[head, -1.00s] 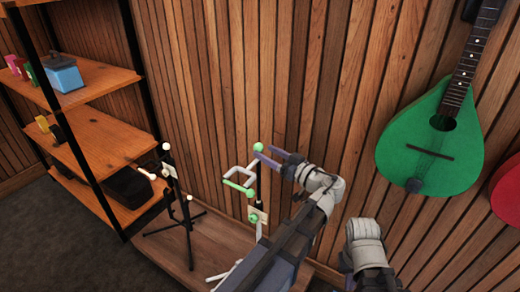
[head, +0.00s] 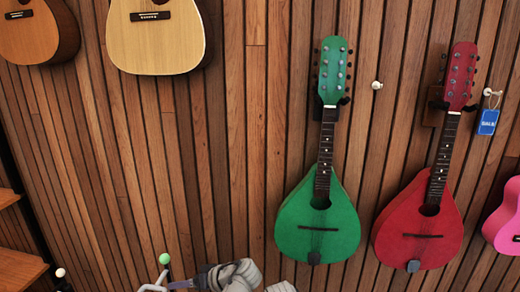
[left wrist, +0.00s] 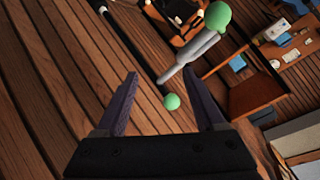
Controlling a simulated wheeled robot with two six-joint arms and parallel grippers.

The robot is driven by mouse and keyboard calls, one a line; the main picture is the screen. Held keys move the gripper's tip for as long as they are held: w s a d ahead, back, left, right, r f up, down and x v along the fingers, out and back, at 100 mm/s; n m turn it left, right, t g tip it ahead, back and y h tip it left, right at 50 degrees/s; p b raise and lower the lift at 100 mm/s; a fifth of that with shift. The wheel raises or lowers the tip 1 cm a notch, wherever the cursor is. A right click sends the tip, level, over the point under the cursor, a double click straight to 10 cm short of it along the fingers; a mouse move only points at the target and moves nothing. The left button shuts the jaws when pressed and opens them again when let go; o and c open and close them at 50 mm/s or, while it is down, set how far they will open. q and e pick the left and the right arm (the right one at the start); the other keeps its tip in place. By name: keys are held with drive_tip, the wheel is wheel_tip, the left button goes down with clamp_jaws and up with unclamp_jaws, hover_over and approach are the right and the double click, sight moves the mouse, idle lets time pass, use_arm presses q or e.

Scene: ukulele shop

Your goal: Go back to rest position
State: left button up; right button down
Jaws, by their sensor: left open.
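My left gripper (head: 182,284) is low in the head view, at the bottom edge, near the green-tipped top of a stand (head: 164,260). In the left wrist view its two dark fingers (left wrist: 165,88) are spread apart with nothing held between them. A green ball (left wrist: 171,101) and a larger green ball on a light grey prong (left wrist: 197,59) show beyond the fingers, apart from them. The rest of my left arm is mostly cut off. My right gripper is not in view.
A green mandolin (head: 295,225) and a red one (head: 395,235) hang on the slatted wood wall (head: 240,130). A pink instrument (head: 507,222) hangs at the right edge. Two guitars hang at the upper left. Shelves (head: 15,268) stand at the lower left.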

use_arm(q)
drive_tip(key=s+d+r+m+g+h+p, duration=0.3)
drive_tip(key=s+d+m+h+p, duration=0.7)
drive_tip(key=d, duration=0.6)
drive_tip(key=s+r+p, duration=0.1)
drive_tip(key=s+p, duration=0.1)
drive_tip(key=s, duration=0.1)
drive_tip(key=shift+r+g+p, duration=0.2)
drive_tip(key=shift+g+p, duration=0.2)
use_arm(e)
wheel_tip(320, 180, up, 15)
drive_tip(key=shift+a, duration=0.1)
